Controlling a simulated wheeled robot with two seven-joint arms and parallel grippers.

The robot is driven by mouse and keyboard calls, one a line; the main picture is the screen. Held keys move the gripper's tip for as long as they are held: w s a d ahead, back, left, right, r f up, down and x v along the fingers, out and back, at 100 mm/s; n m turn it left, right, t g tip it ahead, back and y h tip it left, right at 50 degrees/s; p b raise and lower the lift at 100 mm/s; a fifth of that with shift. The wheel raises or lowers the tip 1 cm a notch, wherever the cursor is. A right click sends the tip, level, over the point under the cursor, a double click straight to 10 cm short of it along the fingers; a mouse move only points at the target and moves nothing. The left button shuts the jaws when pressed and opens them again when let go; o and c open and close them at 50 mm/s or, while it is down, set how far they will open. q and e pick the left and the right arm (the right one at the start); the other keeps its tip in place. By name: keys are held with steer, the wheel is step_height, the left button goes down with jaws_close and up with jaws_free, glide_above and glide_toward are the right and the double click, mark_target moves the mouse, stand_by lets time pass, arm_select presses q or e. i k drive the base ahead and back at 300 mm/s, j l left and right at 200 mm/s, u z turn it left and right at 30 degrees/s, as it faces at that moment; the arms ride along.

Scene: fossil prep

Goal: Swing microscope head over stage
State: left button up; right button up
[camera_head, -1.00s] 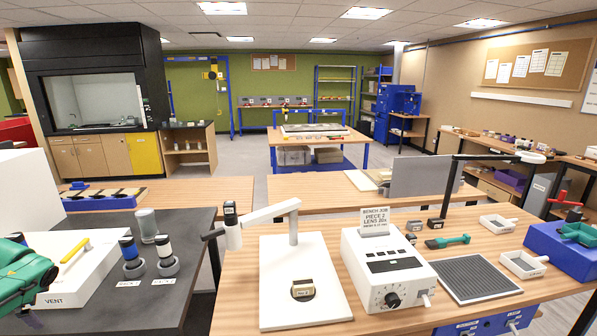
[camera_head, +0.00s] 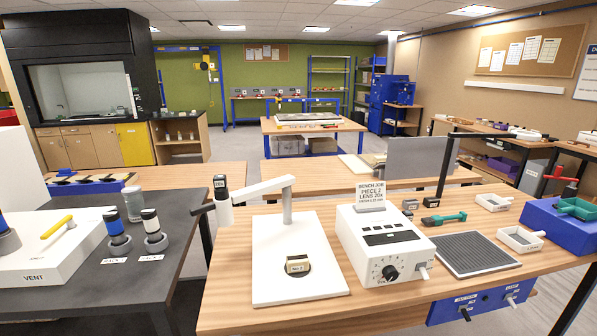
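The microscope has a white base plate (camera_head: 275,287) on the wooden bench, with a grey post (camera_head: 287,206) rising from its back. A white arm (camera_head: 262,189) reaches left from the post top to the microscope head (camera_head: 224,212). The head has a black eyepiece top (camera_head: 220,184) and a dark handle (camera_head: 202,208) sticking out left. It hangs left of the base plate, not over the stage. A small tan labelled piece (camera_head: 297,264) sits on the round black stage spot (camera_head: 297,272) of the plate. Neither gripper is in view.
A white control box (camera_head: 386,246) with a dial and sign stands right of the plate. A dark ribbed mat (camera_head: 474,252), white trays (camera_head: 520,238) and a blue box (camera_head: 565,225) lie farther right. A dark bench (camera_head: 110,290) with capped bottles (camera_head: 118,240) stands left, across a gap.

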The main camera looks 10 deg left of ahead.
mark_target(223, 200)
steer(key=i+l+u, duration=0.15)
steer(key=u, duration=0.25)
steer(key=l+u, duration=0.35)
steer(key=i+j, duration=0.05)
